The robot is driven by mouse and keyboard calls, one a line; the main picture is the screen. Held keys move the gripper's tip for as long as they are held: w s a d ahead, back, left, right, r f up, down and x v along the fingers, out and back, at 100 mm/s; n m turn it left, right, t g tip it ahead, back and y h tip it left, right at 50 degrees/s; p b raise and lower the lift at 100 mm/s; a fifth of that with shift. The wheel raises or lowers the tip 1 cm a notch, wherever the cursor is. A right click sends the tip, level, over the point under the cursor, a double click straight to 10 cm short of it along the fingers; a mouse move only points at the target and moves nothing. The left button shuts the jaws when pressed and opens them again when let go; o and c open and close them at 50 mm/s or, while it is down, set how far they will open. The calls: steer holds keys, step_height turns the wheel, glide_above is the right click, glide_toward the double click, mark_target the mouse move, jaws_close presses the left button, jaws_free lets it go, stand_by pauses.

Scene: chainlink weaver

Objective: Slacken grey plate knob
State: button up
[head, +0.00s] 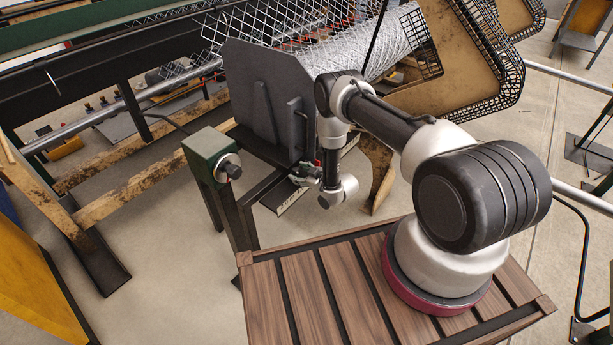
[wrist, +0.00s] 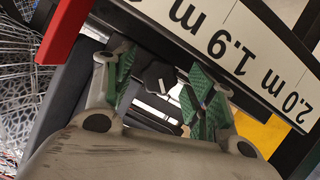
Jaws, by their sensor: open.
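The grey plate (head: 245,85) stands upright at the end of the machine, in front of the wire mesh roll. My gripper (head: 306,174) is low beside the plate's lower right edge, over a dark rail. In the wrist view my gripper (wrist: 163,84) is open, with green pads on both fingers. A dark, lobed knob (wrist: 158,75) shows between the pads, apparently without contact. I cannot tell its exact depth. In the head view the knob is hidden or too small to make out.
A white measuring scale (wrist: 225,35) marked up to 2.0 m runs close beside the fingers. A red part (wrist: 62,30) is near the left finger. A green box with a round dial (head: 228,165) stands left of my gripper. Open floor lies below.

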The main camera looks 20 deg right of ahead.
steer(key=v, duration=1.1)
steer(key=shift+s, duration=0.25)
steer(key=shift+d, duration=0.1)
steer(key=w, duration=0.1)
steer(key=w+f+m, duration=0.1)
steer(key=w+a+m+y, duration=0.1)
steer(key=w, duration=0.1)
steer(key=shift+a+f+g, duration=0.1)
steer(key=shift+f+g, duration=0.05)
steer(key=shift+g, duration=0.25)
steer(key=x, duration=0.7)
steer(key=shift+w+a+f, duration=0.15)
steer(key=shift+w+a, duration=0.15)
